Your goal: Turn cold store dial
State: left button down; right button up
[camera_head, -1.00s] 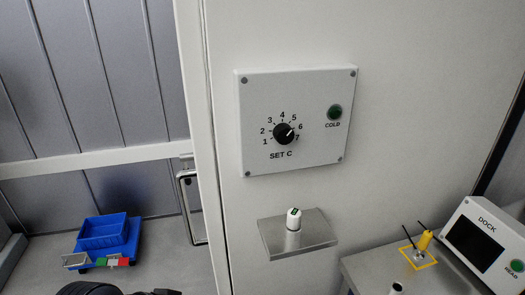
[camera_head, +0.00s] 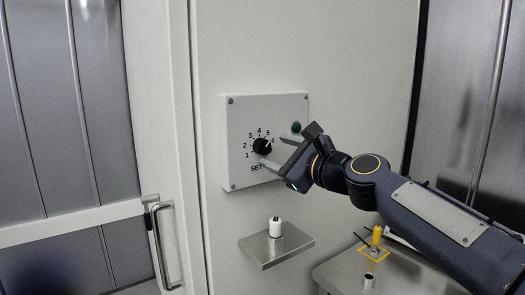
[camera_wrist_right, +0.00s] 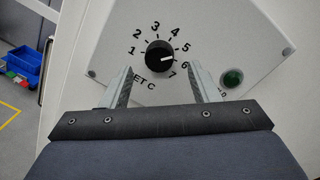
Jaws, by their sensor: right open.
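The cold store dial is a black round knob (camera_head: 262,146) with a white pointer, on a white wall panel (camera_head: 238,172) marked 1 to 7 and SET C. The knob also shows in the right wrist view (camera_wrist_right: 159,55), its pointer near the 6. My right gripper (camera_head: 275,151) reaches in from the right, open, its two pale fingers pointing at the panel. In the right wrist view the fingertips (camera_wrist_right: 161,70) stand left and right of the knob's lower side, with nothing between them. Whether they touch the panel I cannot tell. My left gripper is not in view.
A round green light (camera_wrist_right: 232,77) sits on the panel beside the dial. Below is a metal shelf (camera_head: 262,258) with a white cylinder (camera_head: 275,227). A door handle (camera_head: 160,240) is at the left. A yellow peg (camera_head: 376,235) stands on the bench at lower right.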

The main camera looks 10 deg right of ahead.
aim_at(265, 148)
jog(key=shift+x, duration=1.9)
jog(key=c, duration=1)
jog(key=shift+o, duration=0.2)
jog(key=shift+n, duration=0.3)
